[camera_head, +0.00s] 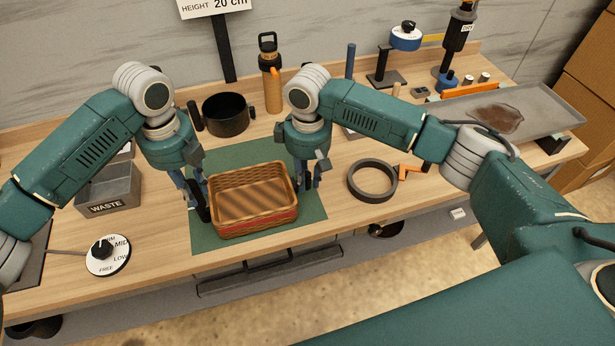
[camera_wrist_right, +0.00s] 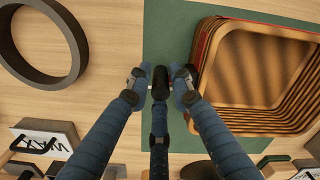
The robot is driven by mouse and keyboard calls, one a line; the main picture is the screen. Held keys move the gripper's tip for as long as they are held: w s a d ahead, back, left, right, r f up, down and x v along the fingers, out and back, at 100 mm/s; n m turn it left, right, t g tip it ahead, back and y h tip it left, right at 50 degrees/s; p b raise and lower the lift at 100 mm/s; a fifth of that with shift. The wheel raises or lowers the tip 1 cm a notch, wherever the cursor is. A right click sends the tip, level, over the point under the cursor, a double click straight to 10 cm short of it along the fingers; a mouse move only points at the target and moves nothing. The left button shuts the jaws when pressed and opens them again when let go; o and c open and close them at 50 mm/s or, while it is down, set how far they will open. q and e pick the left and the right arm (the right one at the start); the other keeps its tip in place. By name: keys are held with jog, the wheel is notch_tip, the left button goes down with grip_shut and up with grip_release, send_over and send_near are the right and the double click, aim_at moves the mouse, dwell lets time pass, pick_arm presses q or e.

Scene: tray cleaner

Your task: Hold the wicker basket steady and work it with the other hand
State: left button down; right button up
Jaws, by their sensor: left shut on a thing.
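The brown wicker basket (camera_head: 254,224) with a red band stands upright on the green mat (camera_head: 316,205). It looks empty inside. My left gripper (camera_head: 200,200) is shut on the basket at its left side; the exact grip is partly hidden. My right gripper (camera_head: 311,180) is low beside the basket's right wall. In the right wrist view, its fingertips (camera_wrist_right: 160,84) are close together outside the basket wall (camera_wrist_right: 207,55), with one finger very near it. I cannot tell whether that finger touches.
A black ring (camera_head: 372,180) lies right of the mat. A dark pot (camera_head: 226,115) and an orange bottle (camera_head: 271,85) stand behind it. The waste bin (camera_head: 108,190) and a dial (camera_head: 107,256) are at left. A metal tray (camera_head: 548,100) is at far right.

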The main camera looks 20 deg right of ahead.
grip_shut()
jog(key=shift+d, duration=2.4)
jog(key=shift+o, duration=1.2)
grip_release()
jog(key=shift+a, duration=0.1)
jog(key=shift+r, duration=0.1)
jog(key=shift+a+r, duration=0.1)
jog(key=shift+r, duration=0.15)
notch_tip(320, 180, up, 11)
jog(key=shift+r, duration=0.15)
